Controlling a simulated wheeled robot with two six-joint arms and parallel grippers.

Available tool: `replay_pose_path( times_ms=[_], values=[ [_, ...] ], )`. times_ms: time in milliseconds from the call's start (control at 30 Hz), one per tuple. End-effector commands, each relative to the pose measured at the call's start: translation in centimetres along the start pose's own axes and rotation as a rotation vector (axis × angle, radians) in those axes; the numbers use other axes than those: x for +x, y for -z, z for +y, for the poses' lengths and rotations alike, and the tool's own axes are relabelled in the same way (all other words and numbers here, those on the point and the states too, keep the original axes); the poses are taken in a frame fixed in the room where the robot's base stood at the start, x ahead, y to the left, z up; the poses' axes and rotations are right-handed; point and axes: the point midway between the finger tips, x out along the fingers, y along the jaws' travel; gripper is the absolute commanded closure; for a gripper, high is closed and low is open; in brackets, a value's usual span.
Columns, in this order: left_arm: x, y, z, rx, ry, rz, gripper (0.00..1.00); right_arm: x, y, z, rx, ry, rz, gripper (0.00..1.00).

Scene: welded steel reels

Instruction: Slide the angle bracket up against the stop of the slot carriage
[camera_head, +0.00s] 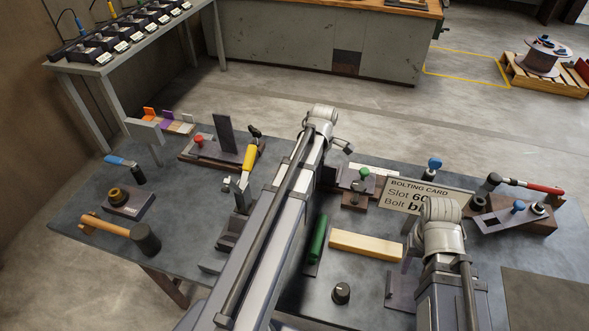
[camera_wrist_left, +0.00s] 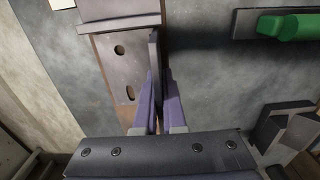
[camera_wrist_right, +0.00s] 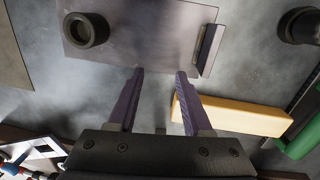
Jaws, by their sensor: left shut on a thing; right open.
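The angle bracket (camera_wrist_left: 118,72), a grey plate with two holes and an upright flange (camera_wrist_left: 154,48), lies along a brown base in the left wrist view. My left gripper (camera_wrist_left: 158,85) is shut on the flange. In the head view my forearm hides this gripper and most of the bracket. The slot carriage (camera_head: 358,184), with a green knob, shows just right of that forearm. A dark cross-piece (camera_wrist_left: 118,10), perhaps its stop, lies at the plate's far end; whether they touch is unclear. My right gripper (camera_wrist_right: 160,72) is open and empty, near a flat plate (camera_wrist_right: 140,42) with a black ring.
A pale wooden block (camera_head: 367,245), a green bar (camera_head: 316,240) and a black knob (camera_head: 341,293) lie between my arms. The bolting card (camera_head: 425,197) stands behind my right arm. A mallet (camera_head: 125,232) and a yellow-handled clamp (camera_head: 246,170) are at left. The front-left tabletop is partly clear.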

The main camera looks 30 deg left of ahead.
Motion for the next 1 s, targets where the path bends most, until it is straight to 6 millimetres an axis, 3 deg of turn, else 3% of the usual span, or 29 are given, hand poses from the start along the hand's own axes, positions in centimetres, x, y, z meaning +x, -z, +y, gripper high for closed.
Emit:
replay_pose_path(
  times_ms=[467,500,767,1000],
  values=[
    [0.0,-0.44,0.0,0.001,0.0,-0.001,1.0,0.0,0.0,0.0,0.0,0.0,0.0,0.5],
    [0.0,-0.43,0.0,0.001,0.0,-0.001,0.88,0.0,0.0,0.0,0.0,0.0,0.0,0.5],
    [0.0,-0.4,0.0,0.0,0.0,0.0,0.59,0.0,0.0,0.0,0.0,0.0,0.0,0.5],
    [0.02,-0.38,-0.01,0.0,0.0,0.0,0.58,0.02,0.0,0.0,0.0,0.0,0.0,0.5]
  ],
)
